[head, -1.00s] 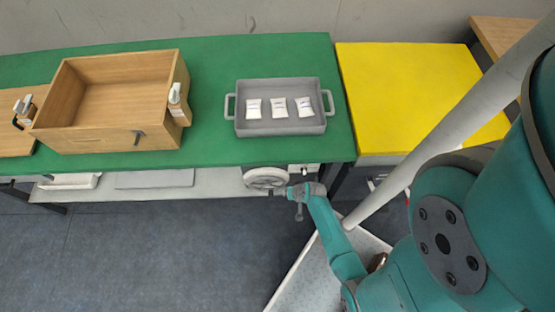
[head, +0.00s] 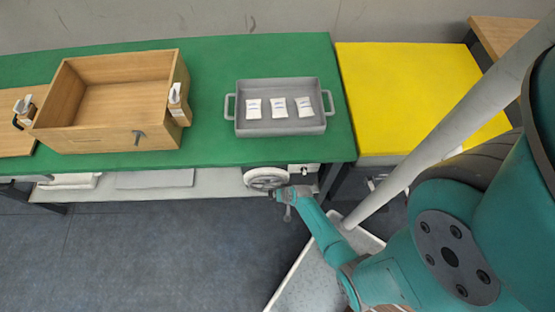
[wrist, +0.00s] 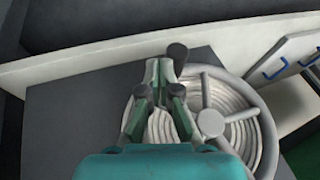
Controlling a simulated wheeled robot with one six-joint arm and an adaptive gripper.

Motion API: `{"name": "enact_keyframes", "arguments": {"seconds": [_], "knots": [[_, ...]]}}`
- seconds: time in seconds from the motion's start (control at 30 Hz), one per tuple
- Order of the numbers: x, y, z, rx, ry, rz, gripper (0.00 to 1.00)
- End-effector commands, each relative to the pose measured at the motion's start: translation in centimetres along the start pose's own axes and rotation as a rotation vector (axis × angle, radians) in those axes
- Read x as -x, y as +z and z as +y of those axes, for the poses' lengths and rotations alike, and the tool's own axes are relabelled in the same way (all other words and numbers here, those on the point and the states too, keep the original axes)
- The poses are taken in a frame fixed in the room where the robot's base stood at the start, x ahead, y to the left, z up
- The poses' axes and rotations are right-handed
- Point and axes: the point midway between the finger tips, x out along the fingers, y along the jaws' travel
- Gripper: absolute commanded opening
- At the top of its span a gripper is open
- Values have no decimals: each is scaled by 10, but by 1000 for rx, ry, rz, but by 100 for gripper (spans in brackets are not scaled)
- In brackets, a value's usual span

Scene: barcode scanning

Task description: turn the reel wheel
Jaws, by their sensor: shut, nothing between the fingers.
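The reel wheel (head: 262,178) is a pale round wheel under the front edge of the green table. In the wrist view the reel wheel (wrist: 211,122) shows a grey rim, spokes, a round hub and pale ridged windings. A dark knob (wrist: 177,52) stands near its upper rim. My gripper (head: 280,194) is at the wheel's lower right in the head view. In the wrist view my gripper (wrist: 160,70) is shut and empty, over the left part of the wheel, close beside the knob. I cannot tell whether it touches the knob or rim. It hides part of the wheel.
The green table (head: 215,60) carries a wooden box (head: 100,140) and a grey tray (head: 280,128) with white packets. A yellow table (head: 400,80) adjoins on the right. The table edge overhangs the wheel. The floor (head: 150,250) in front is clear.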

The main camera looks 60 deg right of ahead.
Motion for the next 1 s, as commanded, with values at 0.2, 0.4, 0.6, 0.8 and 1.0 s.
{"name": "enact_keyframes", "arguments": {"seconds": [0.2, 0.4, 0.6, 0.8, 1.0], "knots": [[-10, 3, -7, 1, -1, -1, 0], [-10, 3, -7, 0, 0, 0, 0], [-7, 3, -6, 0, 0, 0, 0], [14, 3, -6, 1, 0, 2, 0], [45, 3, -6, -1, 0, 1, 0]]}}
